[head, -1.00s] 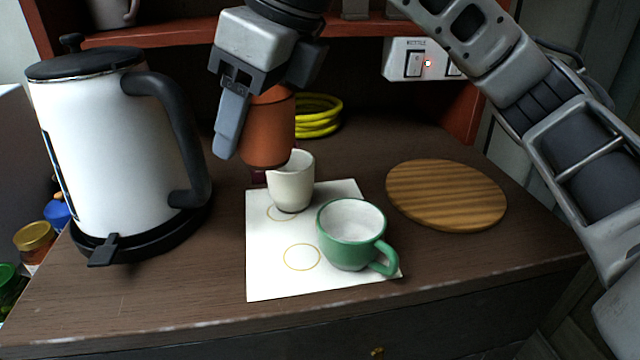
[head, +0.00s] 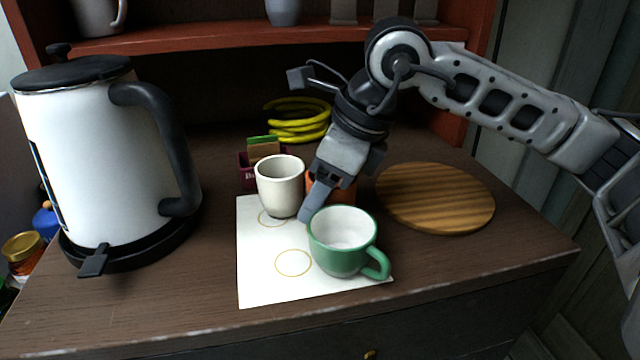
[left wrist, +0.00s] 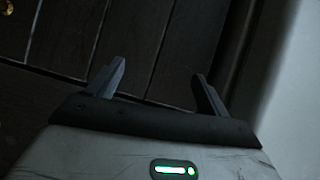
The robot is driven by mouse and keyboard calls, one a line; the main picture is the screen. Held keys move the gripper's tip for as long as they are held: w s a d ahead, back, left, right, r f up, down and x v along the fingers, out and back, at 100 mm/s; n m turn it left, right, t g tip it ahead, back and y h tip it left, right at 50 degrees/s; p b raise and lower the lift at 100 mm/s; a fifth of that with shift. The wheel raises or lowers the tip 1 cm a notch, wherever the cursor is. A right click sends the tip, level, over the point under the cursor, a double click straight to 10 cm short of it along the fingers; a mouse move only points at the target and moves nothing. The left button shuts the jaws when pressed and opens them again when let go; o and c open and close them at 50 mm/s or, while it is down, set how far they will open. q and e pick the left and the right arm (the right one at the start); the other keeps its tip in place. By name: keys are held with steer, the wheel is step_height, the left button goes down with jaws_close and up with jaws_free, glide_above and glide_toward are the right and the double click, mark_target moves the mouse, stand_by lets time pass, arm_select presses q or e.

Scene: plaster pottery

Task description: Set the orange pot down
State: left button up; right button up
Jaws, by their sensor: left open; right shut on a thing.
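The orange pot (head: 344,192) is mostly hidden behind my right gripper (head: 322,200) and the green mug. My right gripper is shut on it, low behind the paper's back right part, between the white cup and the wooden board. I cannot tell whether the pot touches the surface. The white cup (head: 280,188) stands at the back of the white paper (head: 262,285). The green mug (head: 340,245) stands on the paper's right part, its handle to the right. My left gripper (left wrist: 160,85) is open and empty in the left wrist view, facing dark boards.
A white kettle (head: 100,160) on a black base stands at the left. A round wooden board (head: 436,198) lies at the right. A red shelf (head: 220,48) spans the back. The front counter is clear.

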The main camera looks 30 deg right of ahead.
steer(key=shift+f, duration=0.2)
steer(key=o, duration=0.8)
steer(key=shift+c, duration=0.2)
steer(key=shift+r, duration=0.1)
steer(key=shift+d+r, duration=0.15)
steer(key=shift+r, duration=0.35)
steer(key=v, duration=1.1)
steer(key=shift+s, duration=0.15)
steer(key=shift+r, duration=0.1)
